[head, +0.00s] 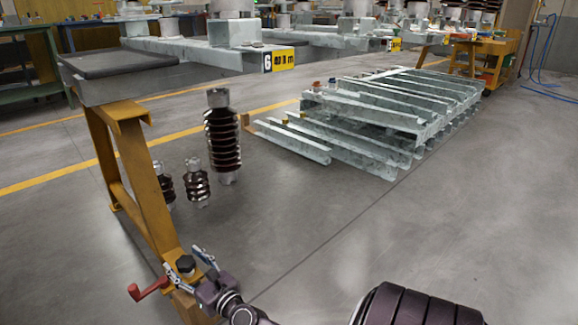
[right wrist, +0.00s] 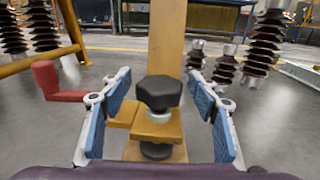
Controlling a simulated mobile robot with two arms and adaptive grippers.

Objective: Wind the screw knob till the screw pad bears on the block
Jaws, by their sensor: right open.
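The black screw knob (right wrist: 158,92) stands upright on a short metal screw through a yellow clamp arm (right wrist: 157,127) in the right wrist view. A dark round screw pad (right wrist: 156,151) shows below the arm. A tan block (head: 186,308) shows partly under the clamp in the head view; whether the pad touches it I cannot tell. My right gripper (right wrist: 159,98) is open, its blue-padded fingers on either side of the knob with gaps on both sides. The knob (head: 186,265) and right gripper (head: 193,264) also show in the head view. My left gripper is not in view.
A red handle (right wrist: 52,82) sticks out left of the clamp. A yellow post (right wrist: 167,40) rises behind the knob, part of a bench leg (head: 140,180). Dark ribbed insulators (head: 222,135) stand on the floor beyond. Stacked metal beams (head: 390,110) lie farther right. The floor between is clear.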

